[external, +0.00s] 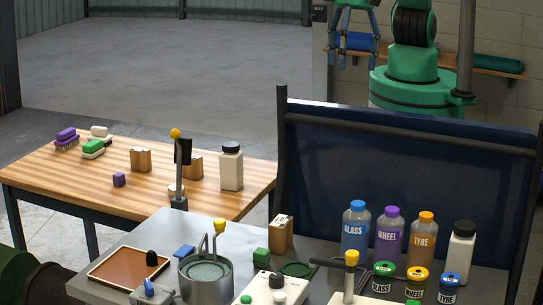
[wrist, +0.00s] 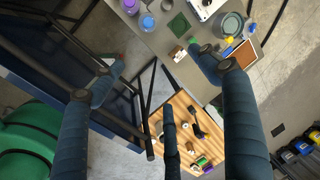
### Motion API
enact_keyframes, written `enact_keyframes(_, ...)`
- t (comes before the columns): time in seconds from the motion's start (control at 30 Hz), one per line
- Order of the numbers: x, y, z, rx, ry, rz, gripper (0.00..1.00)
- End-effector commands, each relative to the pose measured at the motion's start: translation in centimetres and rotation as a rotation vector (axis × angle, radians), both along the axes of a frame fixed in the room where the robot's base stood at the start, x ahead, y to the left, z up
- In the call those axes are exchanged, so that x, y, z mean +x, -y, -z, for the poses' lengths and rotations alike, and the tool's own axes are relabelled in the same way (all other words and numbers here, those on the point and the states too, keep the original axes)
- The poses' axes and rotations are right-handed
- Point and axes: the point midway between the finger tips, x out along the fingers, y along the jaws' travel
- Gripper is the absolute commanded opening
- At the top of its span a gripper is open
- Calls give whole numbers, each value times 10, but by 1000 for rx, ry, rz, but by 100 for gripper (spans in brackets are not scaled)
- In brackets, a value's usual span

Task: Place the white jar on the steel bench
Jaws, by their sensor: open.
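A white jar with a black lid (external: 231,170) stands upright on the wooden table, near its right end. A similar white container with a black lid (external: 461,252) stands at the right of the steel bench (external: 225,228). My gripper (external: 355,50) is at the top of the external view, well behind and above both surfaces. In the wrist view, its blue fingers (wrist: 158,54) are spread wide with nothing between them. The steel bench (wrist: 150,42) and wooden table lie below it there. I cannot clearly make out the white jar in the wrist view.
The wooden table (external: 200,206) also holds brushes, small boxes and a yellow-knobbed stand (external: 176,133). The bench carries labelled bottles (external: 355,232), tins, a round pot (external: 205,280) and a brown tray (external: 120,270). A tall dark blue panel (external: 400,175) rises behind the bench.

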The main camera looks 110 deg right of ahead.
Motion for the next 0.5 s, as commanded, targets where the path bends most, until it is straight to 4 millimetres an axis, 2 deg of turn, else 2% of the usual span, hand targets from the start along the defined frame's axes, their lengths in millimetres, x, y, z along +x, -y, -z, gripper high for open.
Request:
enact_keyframes(0.03, 3, 24, -15, 2, 19, -19, 75)
enact_keyframes(0.23, 2, 106, -58, -13, 87, -133, 75)
enact_keyframes(0.5, -22, 210, -102, -59, 182, -284, 75)
